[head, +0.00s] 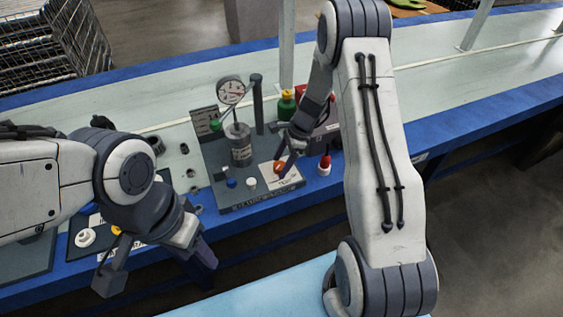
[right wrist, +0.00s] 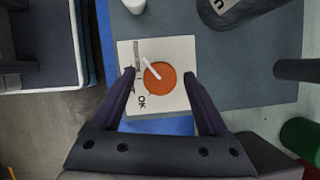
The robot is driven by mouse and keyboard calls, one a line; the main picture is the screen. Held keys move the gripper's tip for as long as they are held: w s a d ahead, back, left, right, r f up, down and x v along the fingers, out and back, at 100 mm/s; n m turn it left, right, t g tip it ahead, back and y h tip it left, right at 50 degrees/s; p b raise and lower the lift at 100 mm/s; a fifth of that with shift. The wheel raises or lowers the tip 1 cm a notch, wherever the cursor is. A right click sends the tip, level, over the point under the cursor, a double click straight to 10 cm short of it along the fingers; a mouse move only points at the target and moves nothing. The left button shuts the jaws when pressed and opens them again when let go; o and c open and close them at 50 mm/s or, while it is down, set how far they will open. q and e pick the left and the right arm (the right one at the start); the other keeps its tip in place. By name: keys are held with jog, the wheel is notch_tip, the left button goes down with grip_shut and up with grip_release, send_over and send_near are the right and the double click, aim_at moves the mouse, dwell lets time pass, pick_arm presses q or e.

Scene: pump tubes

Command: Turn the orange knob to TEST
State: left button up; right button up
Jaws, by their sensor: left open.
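The orange knob (head: 279,168) sits on a white label plate (head: 285,181) at the right of the grey pump panel (head: 240,203). In the right wrist view the knob (right wrist: 160,84) is round with a white pointer aimed at the upper left. "OK" reads on the plate at lower left; the other lettering is too small or covered to read. My right gripper (right wrist: 160,73) is open, its fingertips on either side of the knob with gaps; it also shows in the head view (head: 287,157). My left gripper (head: 155,268) is open and empty at the front left.
A gauge (head: 230,90) and a dark post (head: 257,103) rise behind the knob. A white button (head: 251,183) and a blue button (head: 231,183) lie left of it. A red-and-white bottle (head: 325,166) stands close on the right, a green bottle (head: 287,105) behind.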

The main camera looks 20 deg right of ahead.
grip_shut()
jog(key=shift+r, duration=0.1)
jog(key=shift+w+n+g+p, duration=0.1)
jog(key=shift+n+g+p, duration=0.3)
jog(key=shift+n+p, duration=0.55)
jog(key=n+g+p, duration=0.1)
jog(key=n, duration=0.2)
jog(key=shift+w+n+g+h+p, duration=0.15)
jog(key=shift+n+g+h+p, duration=0.25)
jog(key=shift+n, duration=0.85)
jog(key=shift+n+g, duration=0.5)
jog(key=shift+n, duration=1.1)
jog(key=shift+h, duration=0.3)
